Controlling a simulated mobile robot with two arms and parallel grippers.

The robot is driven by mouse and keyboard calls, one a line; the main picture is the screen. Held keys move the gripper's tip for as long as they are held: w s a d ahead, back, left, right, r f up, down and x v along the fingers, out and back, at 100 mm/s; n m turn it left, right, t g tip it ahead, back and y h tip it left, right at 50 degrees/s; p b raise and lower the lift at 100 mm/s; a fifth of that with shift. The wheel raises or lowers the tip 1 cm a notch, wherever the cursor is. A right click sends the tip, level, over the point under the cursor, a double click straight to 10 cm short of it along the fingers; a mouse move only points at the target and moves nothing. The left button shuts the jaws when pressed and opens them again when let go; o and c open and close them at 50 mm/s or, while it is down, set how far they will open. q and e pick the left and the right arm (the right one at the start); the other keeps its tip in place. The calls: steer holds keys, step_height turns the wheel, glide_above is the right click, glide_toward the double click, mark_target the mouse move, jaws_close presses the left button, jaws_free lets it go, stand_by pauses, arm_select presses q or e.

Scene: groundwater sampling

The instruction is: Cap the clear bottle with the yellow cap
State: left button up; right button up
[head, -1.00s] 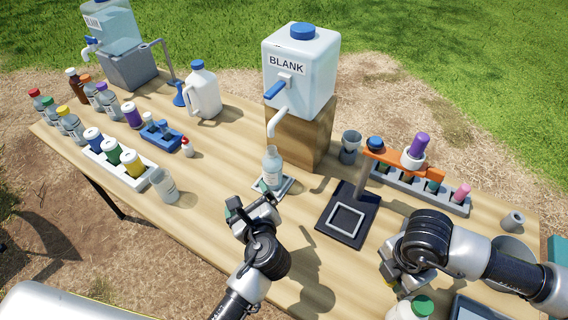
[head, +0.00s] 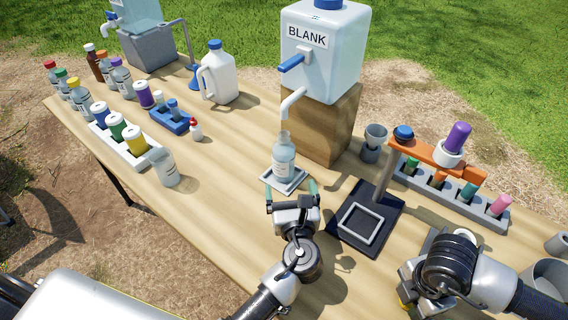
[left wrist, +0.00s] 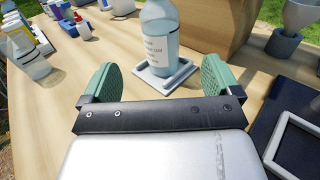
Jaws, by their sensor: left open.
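A clear bottle (head: 284,158) with a pale label stands upright on a small light square stand (head: 297,184), under the spout of the BLANK container. Its mouth is at the spout, and I see no cap on it. The left wrist view shows its lower part (left wrist: 160,40). My left gripper (head: 290,191) is open and empty just in front of the bottle, with green fingertips spread to either side and apart from it. My right gripper (head: 408,290) is low at the right, its fingers mostly hidden by its wrist. A small yellow patch shows beside it; I cannot tell what it is.
The BLANK container (head: 325,50) stands on a wooden block (head: 335,125) behind the bottle. A black stand base (head: 350,235) lies right of my left gripper. A white rack (head: 110,145) and a separate clear container (head: 166,169) are at left. Table between is clear.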

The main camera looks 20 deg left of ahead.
mark_target(285, 162)
arm_select(q)
steer(key=shift+d, duration=0.1)
steer(key=shift+x, duration=3.5)
arm_select(e)
steer(key=shift+r, duration=0.1)
arm_select(q)
steer(key=x, duration=0.5)
steer(key=shift+w+f, duration=0.1)
steer(key=shift+f, duration=0.05)
steer(key=c, duration=1.2)
